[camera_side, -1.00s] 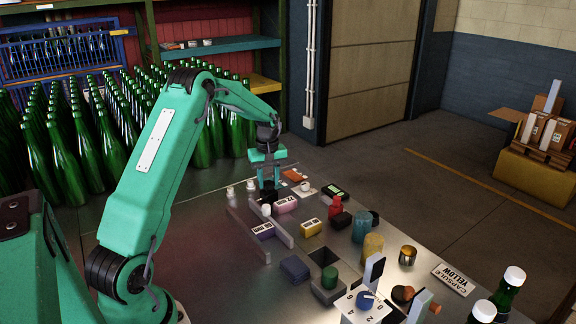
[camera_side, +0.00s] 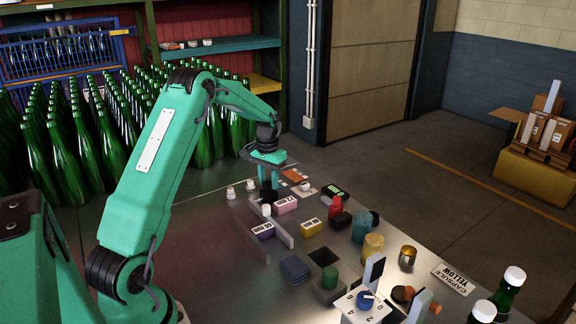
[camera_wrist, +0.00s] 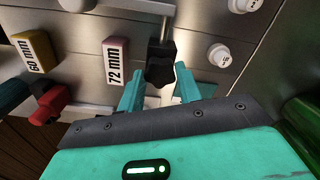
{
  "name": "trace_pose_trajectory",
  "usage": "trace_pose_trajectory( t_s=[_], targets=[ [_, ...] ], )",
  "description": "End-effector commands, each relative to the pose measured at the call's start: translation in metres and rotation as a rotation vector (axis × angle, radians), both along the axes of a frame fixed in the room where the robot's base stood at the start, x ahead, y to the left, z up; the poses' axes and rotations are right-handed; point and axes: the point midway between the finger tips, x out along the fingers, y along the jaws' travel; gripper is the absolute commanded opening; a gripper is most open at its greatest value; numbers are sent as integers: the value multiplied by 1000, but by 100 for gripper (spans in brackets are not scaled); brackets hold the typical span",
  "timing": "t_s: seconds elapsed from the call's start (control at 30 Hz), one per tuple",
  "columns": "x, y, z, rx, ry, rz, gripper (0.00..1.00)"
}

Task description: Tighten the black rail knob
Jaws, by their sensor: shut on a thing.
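The black rail knob (camera_wrist: 160,66) is a dark lobed knob on the metal rail fitting, seen from above in the wrist view. My gripper (camera_wrist: 160,82) has its two teal fingers on either side of it, shut on it. In the side view my gripper (camera_side: 268,187) points straight down at the far end of the rails, and the dark knob is mostly hidden at its fingers. A metal guide rail (camera_side: 283,234) runs towards the camera from there.
A pink 72 mm block (camera_wrist: 116,61) and a yellow 60 mm block (camera_wrist: 35,52) lie near the knob. White knobs (camera_wrist: 219,55) sit on the other side. Green bottles (camera_side: 60,155) crowd behind my arm.

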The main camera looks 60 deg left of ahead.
Motion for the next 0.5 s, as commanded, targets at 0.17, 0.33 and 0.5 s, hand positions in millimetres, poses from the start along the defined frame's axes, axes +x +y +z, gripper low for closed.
trace_pose_trajectory(
  t_s=[0.17, 0.33, 0.5],
  targets=[
    [1, 1, 2, 2, -2, -155, 12],
    [1, 1, 2, 2, -3, -276, 12],
    [1, 1, 2, 2, -4, -355, 12]
  ],
)
